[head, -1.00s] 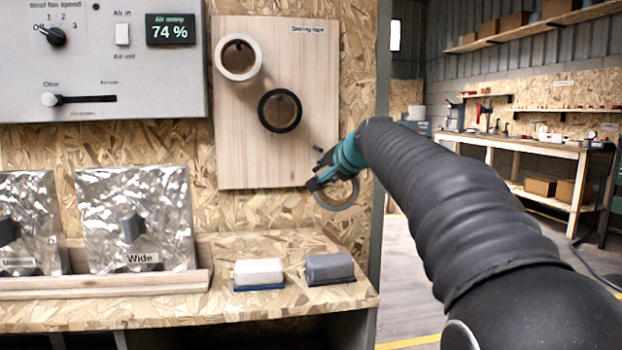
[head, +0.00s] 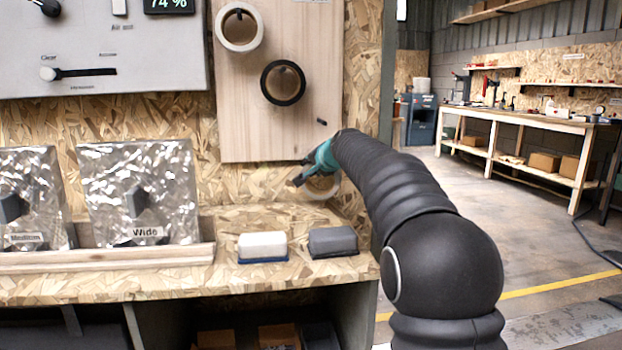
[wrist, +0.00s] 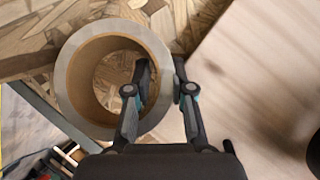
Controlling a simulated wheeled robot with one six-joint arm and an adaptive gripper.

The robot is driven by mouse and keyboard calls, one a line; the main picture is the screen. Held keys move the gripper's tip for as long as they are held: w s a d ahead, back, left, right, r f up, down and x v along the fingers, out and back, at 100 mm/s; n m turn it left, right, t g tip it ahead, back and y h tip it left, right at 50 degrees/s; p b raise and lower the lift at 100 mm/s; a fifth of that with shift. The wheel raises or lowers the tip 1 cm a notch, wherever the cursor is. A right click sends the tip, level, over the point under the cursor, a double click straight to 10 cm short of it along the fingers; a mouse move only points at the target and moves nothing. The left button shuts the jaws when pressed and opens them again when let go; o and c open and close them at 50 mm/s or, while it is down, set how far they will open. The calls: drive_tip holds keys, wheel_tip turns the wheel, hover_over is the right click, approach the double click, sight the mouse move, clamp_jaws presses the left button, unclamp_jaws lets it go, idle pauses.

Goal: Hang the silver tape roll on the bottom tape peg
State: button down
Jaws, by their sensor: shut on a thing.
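My gripper (head: 302,171) is shut on the silver tape roll (head: 326,195), one finger inside its hole and one outside its wall. The wrist view shows this grip (wrist: 160,78) and the roll's grey ring (wrist: 72,92) with a brown core. The bottom tape peg (head: 321,122) is a short, dark, bare stub low on the right of the pale wooden board (head: 240,130). The roll is below the peg in the head view, apart from it, near the board's lower right corner. A dark stub beside my gripper in the wrist view (wrist: 228,146) looks like this peg.
A white roll (head: 239,43) and a black roll (head: 283,97) hang higher on the board. Below are a shelf with a white block (head: 262,247) and a grey block (head: 332,242). Shiny panels (head: 140,190) stand left. Open floor lies right.

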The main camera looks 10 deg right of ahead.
sight(308, 179)
drive_tip(key=shift+f, duration=1.45)
drive_tip(key=shift+f+b, duration=0.1)
drive_tip(key=shift+b, duration=0.2)
drive_tip(key=shift+f, duration=0.15)
drive_tip(key=c, duration=1)
unclamp_jaws()
drive_tip(key=shift+r, duration=0.35)
drive_tip(key=shift+s+d, duration=0.1)
drive_tip(key=shift+s, duration=0.25)
drive_tip(key=b+v, duration=0.1)
drive_tip(key=v, duration=1)
